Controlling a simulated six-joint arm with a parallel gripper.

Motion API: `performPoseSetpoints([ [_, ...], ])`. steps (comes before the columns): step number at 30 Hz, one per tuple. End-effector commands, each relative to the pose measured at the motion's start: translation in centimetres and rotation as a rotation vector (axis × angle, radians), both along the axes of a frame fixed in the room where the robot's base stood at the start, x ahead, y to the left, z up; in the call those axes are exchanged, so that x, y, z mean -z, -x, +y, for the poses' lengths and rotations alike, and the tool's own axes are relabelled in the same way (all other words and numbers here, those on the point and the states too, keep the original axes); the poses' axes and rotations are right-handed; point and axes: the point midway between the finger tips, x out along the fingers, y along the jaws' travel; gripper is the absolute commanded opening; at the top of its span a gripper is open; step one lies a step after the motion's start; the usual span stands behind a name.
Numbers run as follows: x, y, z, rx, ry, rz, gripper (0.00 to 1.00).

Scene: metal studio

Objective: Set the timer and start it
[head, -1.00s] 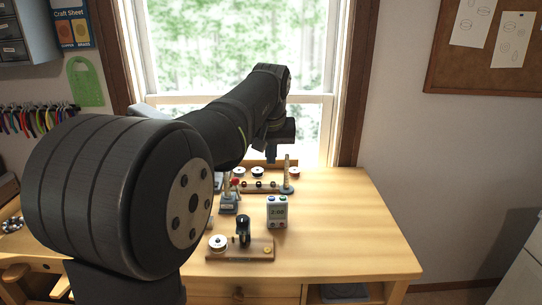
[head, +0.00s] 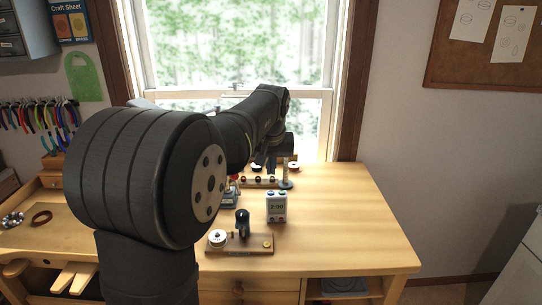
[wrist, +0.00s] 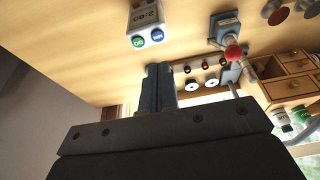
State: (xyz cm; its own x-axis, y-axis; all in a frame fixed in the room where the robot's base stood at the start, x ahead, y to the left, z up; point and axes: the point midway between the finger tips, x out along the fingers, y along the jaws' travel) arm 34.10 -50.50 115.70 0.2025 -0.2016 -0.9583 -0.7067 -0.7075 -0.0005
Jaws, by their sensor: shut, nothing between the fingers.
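The timer (head: 276,211) is a small pale box standing upright on the bench, right of its middle. Its display seems to read 2:00. In the wrist view the timer (wrist: 146,17) appears upside down at the top, with a green button (wrist: 138,41) and a blue button (wrist: 157,35) on its top face. My gripper (wrist: 158,68) is shut and empty, its fingertips apart from the buttons. In the head view my gripper (head: 271,164) is behind the timer and partly hidden by the arm.
A wooden board (head: 240,246) with a white spool and a dark post stands in front of the timer. Behind are a red-knobbed device (wrist: 233,52) and a tapered post (head: 286,176). The bench is clear right of the timer.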

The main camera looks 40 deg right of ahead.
Motion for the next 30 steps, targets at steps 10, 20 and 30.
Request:
performPoseSetpoints([
  [10, 5.8, -0.6, -0.6, 0.000, -0.002, 0.001, 0.00],
  [20, 6.8, -0.6, -0.6, 0.000, 0.001, -0.001, 0.00],
  [30, 8.4, -0.6, -0.6, 0.001, -0.002, 0.001, 0.00],
])
